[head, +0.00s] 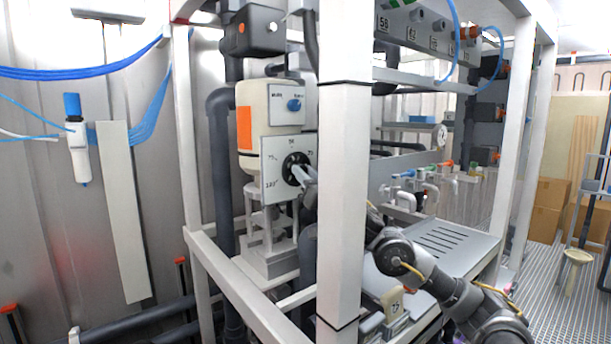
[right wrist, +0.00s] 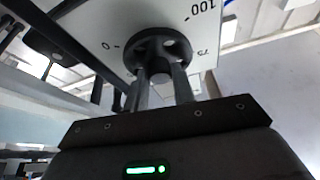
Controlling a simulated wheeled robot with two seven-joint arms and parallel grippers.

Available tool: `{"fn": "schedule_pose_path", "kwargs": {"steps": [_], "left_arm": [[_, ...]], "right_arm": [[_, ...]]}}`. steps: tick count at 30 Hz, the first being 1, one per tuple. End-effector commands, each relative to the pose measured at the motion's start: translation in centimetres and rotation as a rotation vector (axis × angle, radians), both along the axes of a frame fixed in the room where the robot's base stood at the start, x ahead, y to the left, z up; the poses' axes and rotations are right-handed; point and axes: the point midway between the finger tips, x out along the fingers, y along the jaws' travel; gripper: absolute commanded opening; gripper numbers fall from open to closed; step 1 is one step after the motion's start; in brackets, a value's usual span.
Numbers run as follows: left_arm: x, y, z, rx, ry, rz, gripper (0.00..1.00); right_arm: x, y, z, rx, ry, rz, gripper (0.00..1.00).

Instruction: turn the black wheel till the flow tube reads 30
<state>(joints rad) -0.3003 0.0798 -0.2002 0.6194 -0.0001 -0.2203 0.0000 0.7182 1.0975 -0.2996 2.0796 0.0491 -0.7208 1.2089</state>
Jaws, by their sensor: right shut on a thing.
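The black wheel (head: 290,166) sits on a white square dial plate (head: 273,188) with printed numbers, on the front of a cream-coloured actuator (head: 253,165). My right gripper (head: 304,178) reaches the wheel from the right, past the white post. In the right wrist view the black wheel (right wrist: 152,46) is round with holes, and the two fingers of my right gripper (right wrist: 160,80) are at its hub, shut on it. The plate there shows 0, 75 and 100. I cannot make out a flow tube or its reading. My left gripper is out of view.
A thick white post (head: 343,200) of the frame stands just right of the wheel. A slotted grey tray (head: 450,240) and small valves (head: 405,190) lie farther right. A dark pipe (head: 222,200) runs down left of the actuator.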

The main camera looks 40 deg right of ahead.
Motion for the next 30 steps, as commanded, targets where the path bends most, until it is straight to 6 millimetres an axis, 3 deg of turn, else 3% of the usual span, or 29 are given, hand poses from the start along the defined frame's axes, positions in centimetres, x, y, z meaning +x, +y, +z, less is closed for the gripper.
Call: {"fn": "schedule_pose_path", "kwargs": {"steps": [9, 17, 18, 23, 30], "left_arm": [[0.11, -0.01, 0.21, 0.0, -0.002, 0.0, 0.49], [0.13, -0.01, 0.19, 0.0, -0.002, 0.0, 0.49], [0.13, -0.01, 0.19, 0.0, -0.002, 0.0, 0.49], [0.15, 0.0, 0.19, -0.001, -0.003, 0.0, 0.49], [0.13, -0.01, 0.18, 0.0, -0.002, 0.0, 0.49]], "right_arm": [[0.0, -0.26, -0.02, -0.319, 0.008, -0.001, 0.03], [-0.02, -0.2, -0.05, -0.338, 0.008, 0.0, 0.03], [-0.02, -0.21, -0.06, -0.338, 0.008, 0.0, 0.27], [-0.01, -0.22, -0.04, -0.336, 0.008, -0.001, 0.48], [-0.02, -0.22, -0.04, -0.335, 0.008, 0.0, 0.48]]}}
